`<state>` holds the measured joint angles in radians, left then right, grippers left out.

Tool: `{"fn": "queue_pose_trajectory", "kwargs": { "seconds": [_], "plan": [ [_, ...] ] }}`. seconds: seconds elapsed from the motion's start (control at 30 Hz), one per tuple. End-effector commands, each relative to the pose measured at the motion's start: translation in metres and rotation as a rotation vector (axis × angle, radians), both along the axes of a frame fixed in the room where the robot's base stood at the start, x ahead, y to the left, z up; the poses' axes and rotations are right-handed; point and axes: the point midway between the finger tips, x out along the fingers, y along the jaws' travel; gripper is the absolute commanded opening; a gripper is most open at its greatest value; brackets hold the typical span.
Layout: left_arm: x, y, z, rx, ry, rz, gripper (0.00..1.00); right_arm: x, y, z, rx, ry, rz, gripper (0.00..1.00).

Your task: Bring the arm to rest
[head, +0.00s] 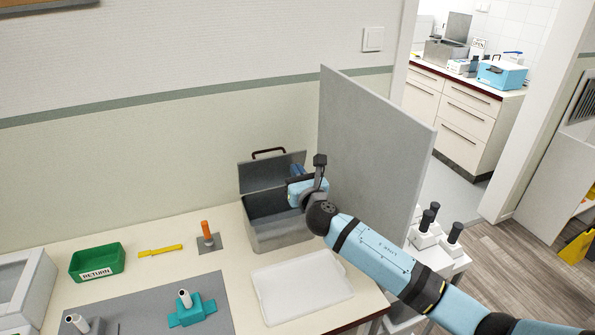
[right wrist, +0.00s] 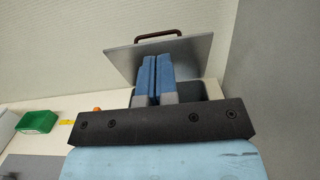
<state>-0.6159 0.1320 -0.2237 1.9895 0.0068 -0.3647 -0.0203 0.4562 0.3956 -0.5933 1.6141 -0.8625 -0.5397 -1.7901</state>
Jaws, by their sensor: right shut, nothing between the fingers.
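My right arm reaches in from the lower right in the head view. Its gripper (head: 297,171) is over the right side of an open grey metal toolbox (head: 278,236), in front of the raised lid (head: 262,176). In the right wrist view the two blue fingers (right wrist: 156,62) lie side by side, shut with nothing between them, and the lid (right wrist: 195,52) stands behind them. The gripper hides part of the box's opening, so I cannot tell whether the fingers touch the box. My left gripper is not in view.
A grey partition (head: 375,150) stands close to the right of my gripper. A white tray (head: 300,287) lies in front of the toolbox. An orange-handled tool (head: 206,232), a yellow tool (head: 160,250), a green RETURN bin (head: 97,262) and a teal fixture (head: 190,310) are to the left.

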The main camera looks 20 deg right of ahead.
Motion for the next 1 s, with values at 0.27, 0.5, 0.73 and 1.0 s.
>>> {"fn": "queue_pose_trajectory", "kwargs": {
  "seconds": [0.27,0.5,0.73,1.0],
  "plan": [
    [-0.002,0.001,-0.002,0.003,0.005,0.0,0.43,-0.014,0.003,-0.011,0.065,0.029,0.013,0.0],
    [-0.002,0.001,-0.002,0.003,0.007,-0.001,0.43,-0.093,0.022,-0.116,0.739,0.285,0.053,0.0],
    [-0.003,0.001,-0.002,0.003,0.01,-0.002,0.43,-0.21,0.036,-0.211,1.626,0.531,-0.091,0.0],
    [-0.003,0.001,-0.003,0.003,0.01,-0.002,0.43,-0.347,0.034,-0.271,2.562,0.576,-0.474,0.0]
  ]
}}
